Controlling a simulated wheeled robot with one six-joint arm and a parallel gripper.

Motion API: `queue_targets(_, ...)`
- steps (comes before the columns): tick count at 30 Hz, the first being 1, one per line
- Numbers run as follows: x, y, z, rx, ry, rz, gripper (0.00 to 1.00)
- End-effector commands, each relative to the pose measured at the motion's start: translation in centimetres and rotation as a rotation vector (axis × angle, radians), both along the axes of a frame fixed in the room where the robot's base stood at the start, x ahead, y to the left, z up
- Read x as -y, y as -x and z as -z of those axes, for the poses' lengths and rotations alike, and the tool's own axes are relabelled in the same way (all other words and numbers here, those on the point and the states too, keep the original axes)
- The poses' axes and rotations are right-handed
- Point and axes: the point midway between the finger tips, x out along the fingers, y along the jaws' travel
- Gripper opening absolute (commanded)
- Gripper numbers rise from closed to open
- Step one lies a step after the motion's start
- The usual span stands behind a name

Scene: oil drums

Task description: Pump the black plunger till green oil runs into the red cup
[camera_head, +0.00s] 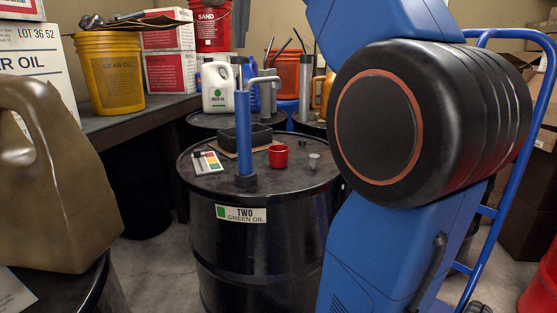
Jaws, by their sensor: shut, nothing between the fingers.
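A blue hand pump (243,130) stands upright on the black drum (215,255), which is labelled "TWO GREEN OIL". A metal spout (264,80) curves to the right from the pump's top. A dark piece above the pump top may be the black plunger, but I cannot tell it from the things behind. The red cup (278,156) stands on the drum lid to the right of the pump, below the spout side. Its inside is too small to read, and I see no green oil running. My gripper is out of view; only my blue and black arm shows at right.
A colour card (207,162), a black tray (262,136) and a small metal cap (314,160) share the lid. More drums and pumps stand behind. A brown jug (50,180) is at near left. A blue hand truck (530,150) stands at right.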

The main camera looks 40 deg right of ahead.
Motion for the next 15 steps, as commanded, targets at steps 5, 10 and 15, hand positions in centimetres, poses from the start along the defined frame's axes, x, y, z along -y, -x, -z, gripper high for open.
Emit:
queue_targets(5,0.0,-0.1,-0.4,0.001,0.000,0.000,0.00)
queue_targets(10,0.0,-0.1,-1.9,0.002,0.001,0.000,0.00)
queue_targets(15,0.0,-0.1,-3.6,0.001,0.000,0.000,0.00)
